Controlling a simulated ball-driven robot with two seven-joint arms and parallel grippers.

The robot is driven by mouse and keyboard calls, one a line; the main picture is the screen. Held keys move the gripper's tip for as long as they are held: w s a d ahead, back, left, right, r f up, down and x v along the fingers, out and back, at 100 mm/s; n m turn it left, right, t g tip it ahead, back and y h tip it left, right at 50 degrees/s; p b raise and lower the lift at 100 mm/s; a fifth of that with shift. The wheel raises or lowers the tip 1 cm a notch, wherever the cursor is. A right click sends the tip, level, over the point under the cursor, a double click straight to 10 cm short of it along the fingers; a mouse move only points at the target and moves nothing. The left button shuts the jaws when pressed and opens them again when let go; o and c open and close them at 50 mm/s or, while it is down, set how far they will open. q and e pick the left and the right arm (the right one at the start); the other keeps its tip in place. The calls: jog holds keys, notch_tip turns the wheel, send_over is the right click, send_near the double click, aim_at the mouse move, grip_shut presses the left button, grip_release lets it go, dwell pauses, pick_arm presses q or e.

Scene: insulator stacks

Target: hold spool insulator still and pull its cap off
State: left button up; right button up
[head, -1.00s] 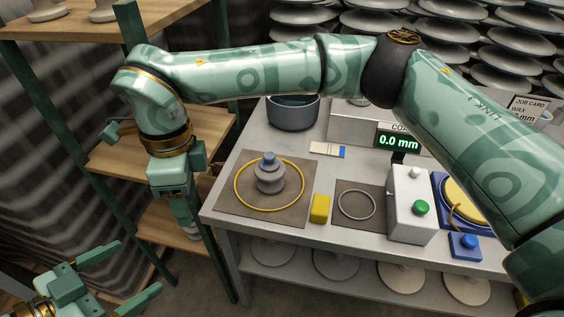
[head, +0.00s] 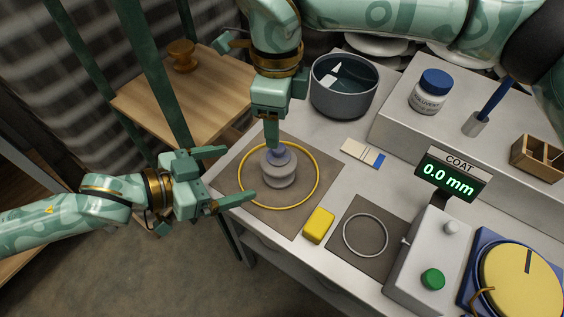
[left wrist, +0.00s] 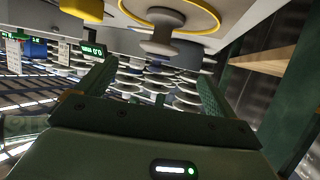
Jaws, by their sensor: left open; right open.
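The grey spool insulator (head: 280,172) stands upright inside a yellow ring (head: 314,190) on a brown mat. Its blue-grey cap (head: 287,157) is on top, partly hidden by my right gripper (head: 273,142). My right gripper comes down from above, open, with a fingertip at the cap; I cannot tell whether it touches. My left gripper (head: 240,175) is open and empty, just left of the insulator, its fingers pointing towards it. In the left wrist view, the insulator (left wrist: 160,32) is beyond the open fingers (left wrist: 155,78), at the top of the picture.
A yellow block (head: 319,226) and a grey ring (head: 365,235) on a second mat lie to the right. A dark bowl (head: 344,97) stands behind. The coat gauge (head: 450,175) reads 0.0 mm. A wooden shelf (head: 150,105) is at the left.

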aim_at(267, 164)
pick_arm(q)
jog(key=x, duration=1.1)
jog(key=shift+d, duration=0.2)
